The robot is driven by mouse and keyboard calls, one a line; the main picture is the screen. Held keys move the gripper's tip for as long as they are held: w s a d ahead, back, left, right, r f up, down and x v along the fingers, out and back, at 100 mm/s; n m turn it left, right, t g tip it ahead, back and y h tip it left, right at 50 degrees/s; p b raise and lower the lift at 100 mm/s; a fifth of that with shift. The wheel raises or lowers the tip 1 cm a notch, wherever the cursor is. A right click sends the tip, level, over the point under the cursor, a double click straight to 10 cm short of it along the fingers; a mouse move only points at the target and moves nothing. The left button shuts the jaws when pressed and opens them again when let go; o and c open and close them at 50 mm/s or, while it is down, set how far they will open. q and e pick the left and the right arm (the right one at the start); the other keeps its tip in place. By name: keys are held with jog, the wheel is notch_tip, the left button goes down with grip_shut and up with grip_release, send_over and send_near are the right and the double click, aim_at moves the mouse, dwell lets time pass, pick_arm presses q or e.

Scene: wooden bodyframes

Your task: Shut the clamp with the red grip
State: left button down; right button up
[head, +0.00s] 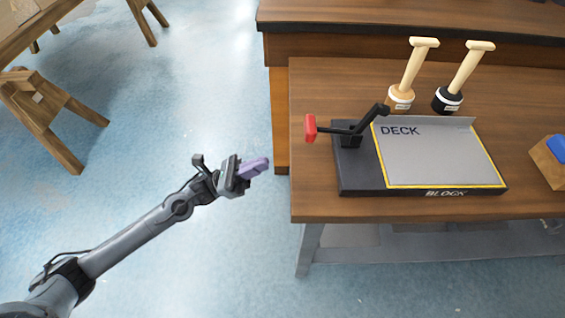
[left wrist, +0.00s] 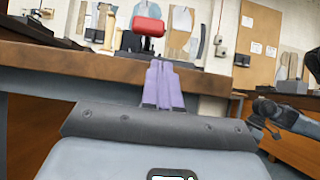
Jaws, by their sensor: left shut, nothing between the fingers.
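The clamp (head: 352,138) stands at the left end of a dark base board on the workbench. Its red grip (head: 310,128) points left, out near the table's left edge, and a black arm rises to the right from the clamp body. My left gripper (head: 256,167) has purple fingers, is shut and empty, and hangs over the floor left of the bench, apart from the grip and below-left of it in the picture. In the left wrist view the red grip (left wrist: 147,26) shows beyond and above my fingertips (left wrist: 162,66). My right gripper is not in the head view.
The base board (head: 360,187) carries a grey DECK plate (head: 435,155) with a yellow border. Two wooden-handled stamps (head: 411,70) stand behind it. A wooden block with a blue top (head: 552,160) lies at the right. The bench edge (head: 291,180) lies close to my left gripper.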

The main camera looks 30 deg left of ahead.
pick_arm(q)
jog(key=b, duration=0.3)
send_near(309, 142)
jog(key=x, duration=0.5)
jog(key=shift+w+d+f, duration=0.2)
jog(key=shift+w+d, duration=0.05)
jog(key=shift+w, duration=0.2)
jog(key=shift+r, duration=0.1)
